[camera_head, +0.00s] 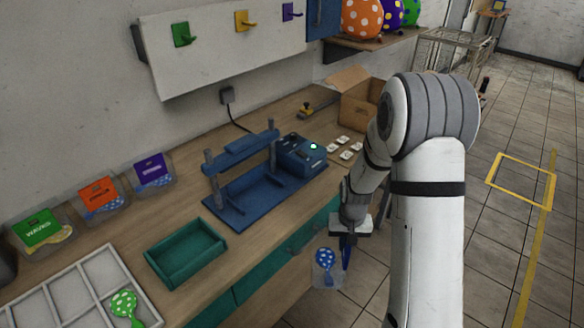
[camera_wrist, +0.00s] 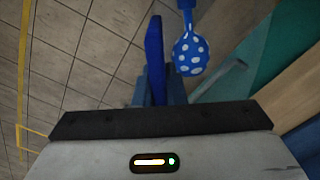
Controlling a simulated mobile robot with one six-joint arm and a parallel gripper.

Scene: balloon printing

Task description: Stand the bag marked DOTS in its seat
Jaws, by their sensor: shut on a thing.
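My gripper (camera_head: 347,240) is out past the table's front edge, above the floor. It is shut on a clear bag with a bright blue card (camera_head: 346,256), which hangs down from the fingers. A blue balloon with white dots (camera_head: 325,260) shows in the clear part of the bag. In the wrist view the blue card (camera_wrist: 155,60) stands between the fingers, nearly edge-on, with the dotted balloon (camera_wrist: 190,54) to its right. No lettering on the card is readable. I cannot tell which place is the bag's seat.
Bags with green (camera_head: 38,232), orange (camera_head: 98,195) and purple (camera_head: 152,170) cards stand along the wall. A blue press (camera_head: 250,192), green tray (camera_head: 188,252), white divided tray (camera_head: 84,268) and open cardboard box (camera_head: 358,112) occupy the table. Hooks are on the wall board.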

